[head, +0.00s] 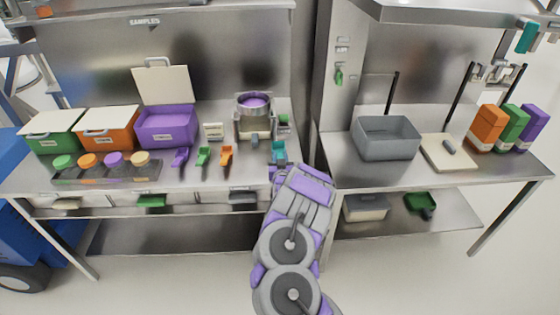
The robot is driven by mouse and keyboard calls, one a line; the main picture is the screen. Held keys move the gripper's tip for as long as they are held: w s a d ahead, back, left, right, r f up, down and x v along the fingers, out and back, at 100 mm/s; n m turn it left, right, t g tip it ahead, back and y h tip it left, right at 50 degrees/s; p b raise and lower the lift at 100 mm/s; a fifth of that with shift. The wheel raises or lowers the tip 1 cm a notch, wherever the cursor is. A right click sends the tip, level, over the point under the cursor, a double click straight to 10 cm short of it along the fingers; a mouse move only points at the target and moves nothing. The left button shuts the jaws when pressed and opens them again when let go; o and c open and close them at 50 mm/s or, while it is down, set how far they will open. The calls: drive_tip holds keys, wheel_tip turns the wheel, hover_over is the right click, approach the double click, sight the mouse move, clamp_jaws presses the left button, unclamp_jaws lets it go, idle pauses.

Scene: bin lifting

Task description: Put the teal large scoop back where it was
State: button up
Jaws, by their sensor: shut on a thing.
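The teal large scoop (279,150) is at the tip of my gripper (279,167), near the right end of the left steel table. My gripper is shut on it; the fingers are small and partly hidden by my arm. The scoop is close to the tabletop, but I cannot tell whether it touches it. It lies just right of the row of a purple scoop (180,157), a green scoop (203,156) and an orange scoop (226,155).
Behind stands a metal pot (253,112) with purple contents. An open purple bin (166,128) stands left of it, beside an orange bin (108,130) and a green bin (53,132). Right of the gap, the other table holds a grey bin (387,140).

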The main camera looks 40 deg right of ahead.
drive_tip(key=shift+f, duration=0.2)
drive_tip(key=o, duration=1)
drive_tip(key=shift+c, duration=0.2)
drive_tip(key=p+v, duration=0.4)
drive_tip(key=v, duration=0.8)
drive_tip(key=w+a+r+n+g+y, duration=0.1)
drive_tip(key=w+a+r+n+y, duration=0.3)
drive_tip(key=a, duration=0.6)
drive_tip(key=w+a+r+n+g+y, duration=0.15)
drive_tip(key=a+r+y, duration=0.4)
drive_tip(key=a, duration=0.55)
drive_tip(key=s+a+r+n+g+y, duration=0.2)
drive_tip(key=s+a+r+g, duration=0.3)
drive_tip(key=s+a, duration=0.35)
drive_tip(key=s+r+g, duration=0.3)
drive_tip(key=s, duration=1)
drive_tip(key=s+a+r+g+h, duration=0.1)
drive_tip(key=s+r+g, duration=0.2)
drive_tip(key=s, duration=0.9)
drive_tip(key=s+r+m+g+h, duration=0.1)
drive_tip(key=s+r+g, duration=0.2)
drive_tip(key=s, duration=1)
drive_tip(key=shift+s+a+r+g, duration=0.15)
drive_tip(key=shift+s+r+g, duration=0.2)
drive_tip(key=shift+r, duration=0.1)
